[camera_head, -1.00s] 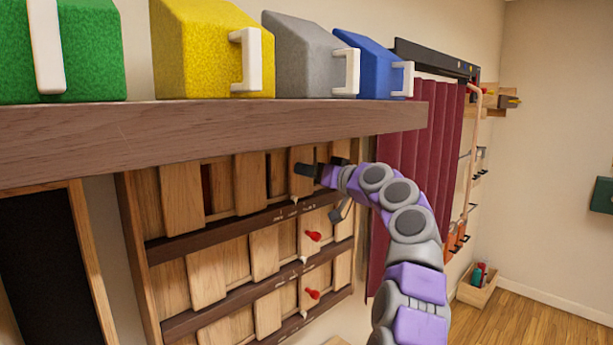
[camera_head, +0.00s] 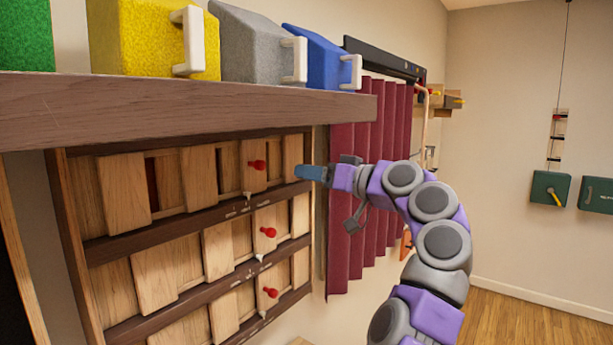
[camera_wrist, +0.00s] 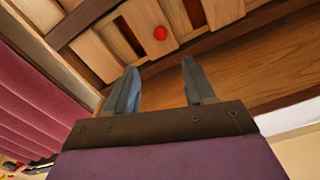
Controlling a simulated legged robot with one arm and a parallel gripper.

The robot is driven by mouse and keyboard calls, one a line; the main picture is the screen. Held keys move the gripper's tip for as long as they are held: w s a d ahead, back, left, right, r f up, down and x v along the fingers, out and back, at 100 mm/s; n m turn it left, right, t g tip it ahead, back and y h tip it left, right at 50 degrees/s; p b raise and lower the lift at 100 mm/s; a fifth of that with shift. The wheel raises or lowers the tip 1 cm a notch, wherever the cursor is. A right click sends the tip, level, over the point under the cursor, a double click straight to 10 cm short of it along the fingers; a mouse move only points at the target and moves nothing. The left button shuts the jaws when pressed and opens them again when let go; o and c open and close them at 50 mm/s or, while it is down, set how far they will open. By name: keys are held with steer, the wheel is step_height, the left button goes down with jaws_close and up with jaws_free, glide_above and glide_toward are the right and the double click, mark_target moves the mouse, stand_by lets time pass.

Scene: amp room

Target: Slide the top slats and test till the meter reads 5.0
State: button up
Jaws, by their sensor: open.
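A wooden rack holds three rows of slats, and the top slats (camera_head: 202,175) hang under a thick shelf. A slat near the right end of the top row bears a red knob (camera_head: 257,165), which also shows in the wrist view (camera_wrist: 160,33). White pointers stand beside small marks on the dark rail below. My gripper (camera_head: 312,173) is at the top row's right end, right of that knob and apart from it. In the wrist view its two fingers (camera_wrist: 160,68) are spread with nothing between them. I cannot make out any meter reading.
The shelf (camera_head: 180,112) juts out above the rack with yellow, grey and blue handled blocks on it. Lower rows carry red knobs (camera_head: 268,232) too. A maroon curtain (camera_head: 345,240) hangs right of the rack. Green boxes (camera_head: 550,188) are on the far right wall.

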stand_by(0.3)
steer(key=s+a+f+m+g+h, duration=0.1)
steer(key=s+a+f+g, duration=0.25)
steer(key=s, duration=0.35)
steer(key=s+a+f+g+h, duration=0.2)
steer(key=s+f+g, duration=0.1)
steer(key=s+f, duration=0.3)
steer(key=s+a+f+m+g+h, duration=0.1)
steer(key=s+a+f+g, duration=0.25)
steer(key=s, duration=0.35)
steer(key=s+d+f+m+g+h, duration=0.1)
steer(key=s+d+f+h, duration=0.2)
steer(key=s+d+f, duration=0.4)
steer(key=s+d+f+m+g+h, duration=0.1)
steer(key=s+d+f+m+h, duration=0.1)
steer(key=s+d+f, duration=0.4)
steer(key=s+d+f+m+h, duration=0.1)
steer(key=s+d+f+h, duration=0.4)
steer(key=s+f, duration=0.9)
steer(key=s+d, duration=0.2)
steer(key=s, duration=0.1)
steer(key=shift+d+m+g, duration=0.35)
steer(key=shift+m+g, duration=0.05)
steer(key=shift+f, duration=0.1)
steer(key=shift+c, duration=0.4)
jaws_close()
